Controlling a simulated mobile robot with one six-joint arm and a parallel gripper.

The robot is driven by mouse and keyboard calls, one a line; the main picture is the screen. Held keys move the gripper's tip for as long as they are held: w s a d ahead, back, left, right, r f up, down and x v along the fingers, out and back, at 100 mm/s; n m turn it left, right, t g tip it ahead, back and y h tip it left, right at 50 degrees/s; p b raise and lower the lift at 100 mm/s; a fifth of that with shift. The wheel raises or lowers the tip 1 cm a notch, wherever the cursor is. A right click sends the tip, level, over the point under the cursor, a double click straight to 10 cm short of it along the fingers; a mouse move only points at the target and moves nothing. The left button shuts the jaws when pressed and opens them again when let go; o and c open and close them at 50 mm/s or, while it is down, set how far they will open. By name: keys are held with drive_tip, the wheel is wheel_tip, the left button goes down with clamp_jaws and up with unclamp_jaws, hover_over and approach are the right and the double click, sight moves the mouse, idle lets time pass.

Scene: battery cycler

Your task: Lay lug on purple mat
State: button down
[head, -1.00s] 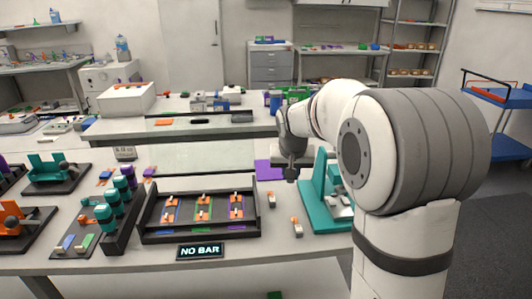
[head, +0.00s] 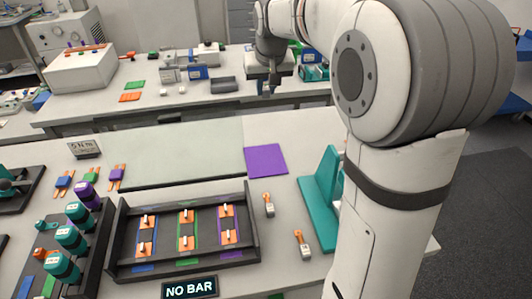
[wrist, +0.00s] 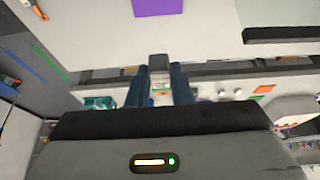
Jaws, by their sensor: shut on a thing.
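My gripper (head: 266,88) is raised beyond the far edge of the front bench in the head view. In the wrist view its two dark fingers (wrist: 160,88) are shut on a small grey block-like piece, the lug (wrist: 158,61). The lug is hard to make out in the head view. The purple mat (head: 265,159) lies flat and bare near the far edge of the front bench. The gripper is above and beyond it, apart from it. Part of the mat (wrist: 157,6) also shows at the top edge of the wrist view.
A black tray (head: 254,247) holds several orange pieces on coloured strips. Two orange-and-white pieces (head: 268,206) (head: 302,243) lie right of it. A teal stand (head: 320,192) is right of the mat. A NO BAR sign (head: 189,288) is in front. A second bench stands behind.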

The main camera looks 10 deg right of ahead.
sight(266, 164)
wheel_tip(266, 164, down, 26)
drive_tip(key=shift+s+d+r+p, duration=0.1)
drive_tip(key=shift+p, duration=0.95)
drive_tip(key=shift+f, duration=0.25)
drive_tip(key=c, duration=1.3)
unclamp_jaws()
drive_tip(key=shift+r, duration=0.15)
drive_tip(key=shift+r, duration=0.45)
drive_tip(key=b+v, duration=0.1)
drive_tip(key=v, duration=1)
drive_tip(key=s+d+r, duration=0.1)
drive_tip(key=s+r, duration=0.3)
drive_tip(key=s, duration=0.8)
drive_tip(key=s+d+r+g, duration=0.1)
drive_tip(key=s+r, duration=0.2)
drive_tip(key=s, duration=1)
drive_tip(key=shift+s+d+r+g, duration=0.15)
drive_tip(key=shift+r+g, duration=0.15)
drive_tip(key=shift+r, duration=0.1)
